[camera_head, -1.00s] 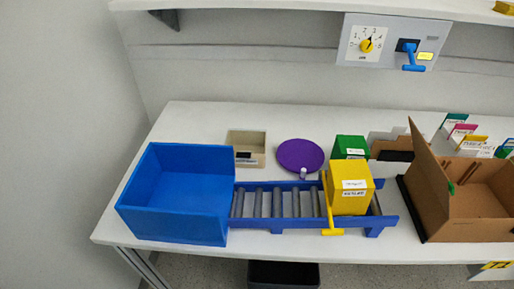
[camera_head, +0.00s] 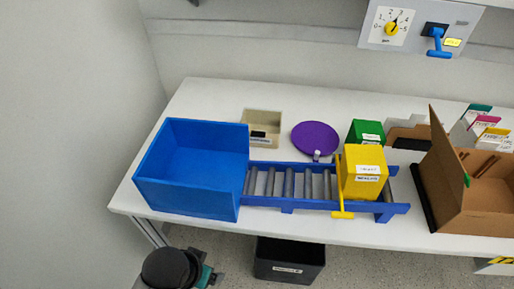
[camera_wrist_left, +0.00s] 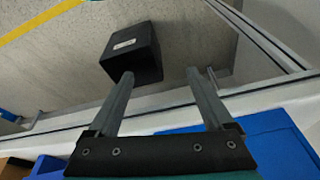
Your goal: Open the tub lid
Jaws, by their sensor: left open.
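A large blue tub (camera_head: 190,199) stands at the left end of the table. I cannot make out a separate lid on it. A blue surface, probably the tub, also shows at the lower right in the left wrist view (camera_wrist_left: 275,150). My left gripper (camera_wrist_left: 160,75) is open and empty, with its fingers reaching out past the table's edge over the floor. In the head view only a dark and teal part of my left arm shows at the bottom left, below the tub. My right gripper is in neither view.
A blue roller track (camera_head: 290,205) with a yellow box (camera_head: 365,168) adjoins the tub's right. A beige tray (camera_head: 262,142), purple disc (camera_head: 315,138) and green box (camera_head: 366,130) lie behind. A cardboard box (camera_head: 470,205) is at right. A black bin (camera_head: 289,263) stands below the table.

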